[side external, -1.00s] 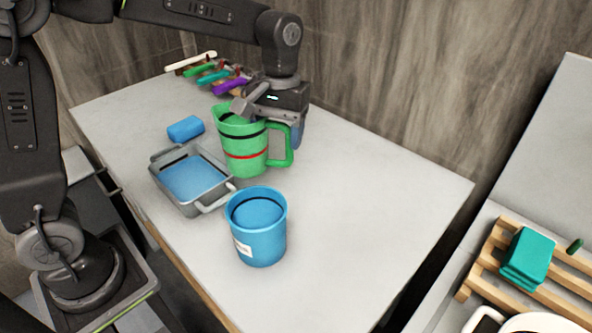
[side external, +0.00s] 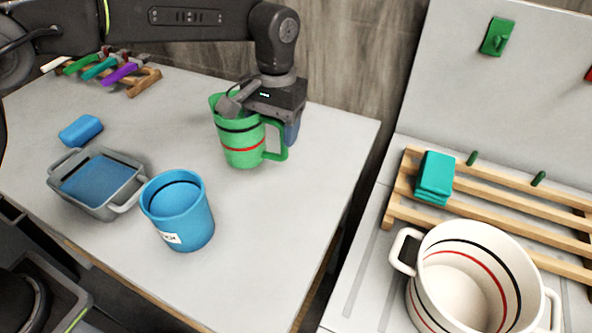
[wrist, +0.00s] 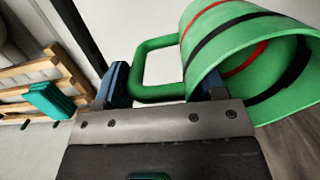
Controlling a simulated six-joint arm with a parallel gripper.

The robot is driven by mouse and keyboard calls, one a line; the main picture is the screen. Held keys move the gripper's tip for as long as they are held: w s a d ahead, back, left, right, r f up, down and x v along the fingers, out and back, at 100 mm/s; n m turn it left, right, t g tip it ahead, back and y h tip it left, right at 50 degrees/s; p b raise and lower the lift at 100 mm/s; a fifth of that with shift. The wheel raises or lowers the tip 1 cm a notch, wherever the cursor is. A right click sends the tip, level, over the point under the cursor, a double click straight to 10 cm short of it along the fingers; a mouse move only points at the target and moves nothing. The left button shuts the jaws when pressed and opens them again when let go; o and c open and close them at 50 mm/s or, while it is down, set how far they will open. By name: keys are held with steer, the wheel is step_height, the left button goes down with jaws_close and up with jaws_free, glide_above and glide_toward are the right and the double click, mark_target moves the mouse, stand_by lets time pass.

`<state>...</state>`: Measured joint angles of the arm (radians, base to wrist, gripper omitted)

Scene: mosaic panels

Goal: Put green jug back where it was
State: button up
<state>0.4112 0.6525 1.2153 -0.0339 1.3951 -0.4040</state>
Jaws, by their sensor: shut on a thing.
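The green jug (side external: 240,140) has a black and a red band and a handle on its right side. My gripper (side external: 262,108) is above the jug's handle side and shut on it. One finger is over the jug's mouth and a blue-padded finger is outside the handle. In the wrist view the jug (wrist: 235,45) is upper right, its handle crossing between the fingers of my gripper (wrist: 167,90). The jug looks roughly upright over the right part of the grey table (side external: 290,215). I cannot tell whether its base touches the table.
A blue container (side external: 180,212), a grey tub (side external: 100,200) and a blue sponge (side external: 80,130) are left on the table. Colored-handled tools (side external: 115,72) lie on a rack behind. Right of a gap are a wooden rack (side external: 490,215), a teal cloth (side external: 434,175) and a white pot (side external: 465,280).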

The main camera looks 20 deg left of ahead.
steer(key=shift+s+d+f, duration=0.1)
steer(key=shift+d+f, duration=0.85)
steer(key=shift+f, duration=0.3)
steer(key=shift+s+d+f, duration=0.1)
steer(key=shift+d+f, duration=0.9)
steer(key=shift+f, duration=0.25)
steer(key=shift+d+f, duration=0.95)
steer(key=shift+f, duration=0.3)
steer(key=shift+f, duration=0.1)
steer(key=o, duration=1.4)
steer(key=r, duration=0.4)
steer(key=w+r, duration=0.1)
steer(key=r, duration=0.7)
steer(key=shift+w+d+r, duration=0.1)
steer(key=shift+w, duration=0.15)
